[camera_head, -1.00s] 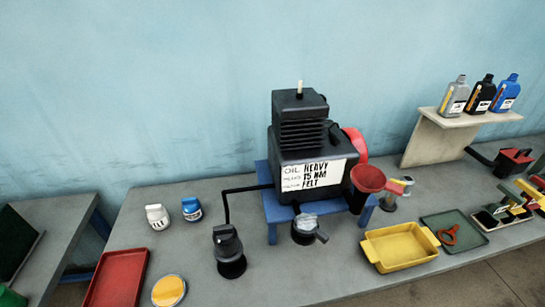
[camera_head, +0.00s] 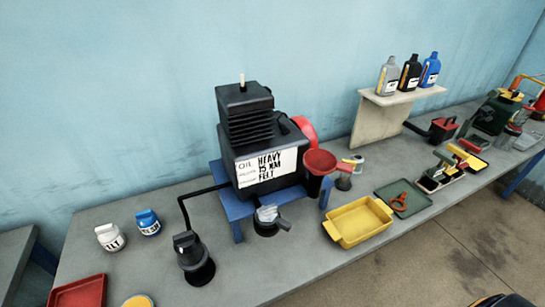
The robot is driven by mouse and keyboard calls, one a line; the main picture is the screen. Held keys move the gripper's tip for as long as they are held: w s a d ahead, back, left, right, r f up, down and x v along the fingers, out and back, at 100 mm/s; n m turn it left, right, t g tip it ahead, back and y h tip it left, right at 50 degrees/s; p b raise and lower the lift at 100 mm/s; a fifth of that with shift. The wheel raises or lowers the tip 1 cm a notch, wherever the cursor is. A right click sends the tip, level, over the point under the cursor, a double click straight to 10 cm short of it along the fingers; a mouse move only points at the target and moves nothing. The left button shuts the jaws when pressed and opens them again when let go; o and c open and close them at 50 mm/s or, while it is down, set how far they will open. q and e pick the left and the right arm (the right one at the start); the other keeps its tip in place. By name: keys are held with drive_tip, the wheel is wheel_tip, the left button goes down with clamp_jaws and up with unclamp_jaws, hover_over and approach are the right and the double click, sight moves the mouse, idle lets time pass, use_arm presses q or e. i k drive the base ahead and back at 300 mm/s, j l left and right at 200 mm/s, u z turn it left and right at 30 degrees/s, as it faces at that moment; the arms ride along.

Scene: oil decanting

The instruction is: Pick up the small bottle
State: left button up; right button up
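Three bottles stand upright side by side on a raised shelf: a grey one (camera_head: 388,76), a black one (camera_head: 410,73) and a blue one (camera_head: 430,70). Two small capped containers stand at the left of the bench, a white one (camera_head: 110,237) and a blue one with a white cap or label (camera_head: 148,222). I cannot tell which of these is the small bottle.
A black machine (camera_head: 262,145) with an oil label stands on a blue stand (camera_head: 236,205). A red funnel (camera_head: 319,162), yellow tray (camera_head: 358,222), green tray (camera_head: 404,199) and red tray (camera_head: 77,292) are on the bench. A dark, yellow-marked object (camera_head: 503,300) is cut off at bottom right.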

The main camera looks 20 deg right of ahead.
sight(431, 66)
drive_tip(key=k+l+z, duration=0.15)
drive_tip(key=z, duration=0.3)
drive_tip(key=k+l+z, duration=0.1)
drive_tip(key=l+z, duration=0.6)
drive_tip(key=z, duration=0.2)
drive_tip(key=k, duration=0.05)
